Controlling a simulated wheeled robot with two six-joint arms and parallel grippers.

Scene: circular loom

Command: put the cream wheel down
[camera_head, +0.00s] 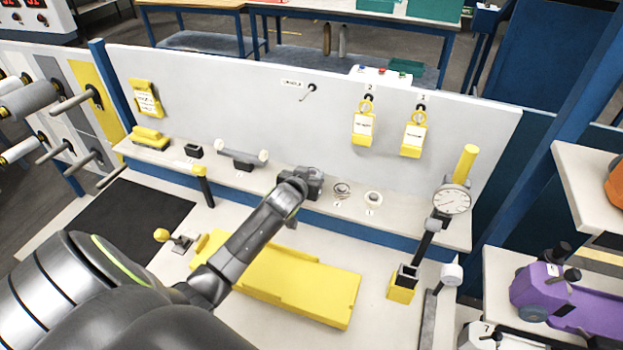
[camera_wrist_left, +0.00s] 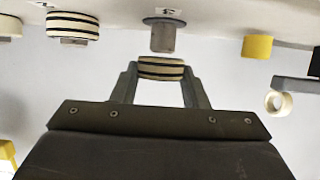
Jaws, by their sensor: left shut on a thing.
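My left gripper (camera_wrist_left: 161,88) is shut on a cream wheel (camera_wrist_left: 161,68) with black bands, its fingers on either side of it. In the wrist view, a grey peg (camera_wrist_left: 163,39) on a dark round base shows just beyond the wheel, roughly in line with it. I cannot tell whether wheel and peg touch. In the head view my left gripper (camera_head: 306,183) is over the shelf (camera_head: 415,222), and the held wheel is hidden there. My right gripper is not in view.
A banded wheel (camera_head: 342,190) and a plain cream one (camera_head: 373,197) stand on the shelf to the right of the gripper. The white panel (camera_head: 250,100) rises behind; a dial gauge (camera_head: 451,200) stands at right.

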